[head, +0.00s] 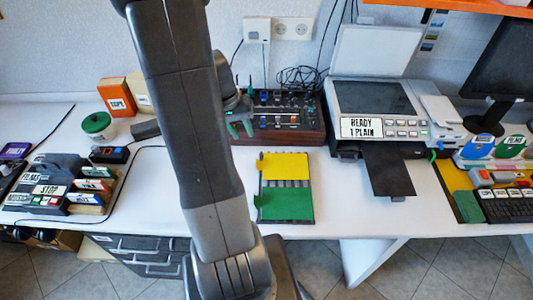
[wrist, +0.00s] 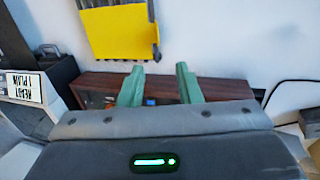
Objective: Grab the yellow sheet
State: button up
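The yellow sheet (head: 285,166) lies flat on the upper part of a dark-edged board on the white table, with a green sheet (head: 286,206) below it. In the wrist view the yellow sheet (wrist: 118,33) shows at the top, beyond and left of the fingertips. My gripper (head: 240,131) has green fingers and is up and left of the yellow sheet in the head view, near the mixer. In the wrist view the fingers of my gripper (wrist: 158,72) stand apart with nothing between them, clear of the sheet.
A wood-sided mixer (head: 284,118) stands behind the sheets; its wooden side (wrist: 218,88) lies beyond my fingers. A printer (head: 377,112) with a black tray (head: 387,170) is to the right. Table is clear around the board's sides.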

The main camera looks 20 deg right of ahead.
jog(key=x, duration=1.3)
jog(key=shift+s+d+f, duration=0.2)
jog(key=shift+s+d, duration=0.1)
jog(key=shift+d, duration=0.05)
grip_shut()
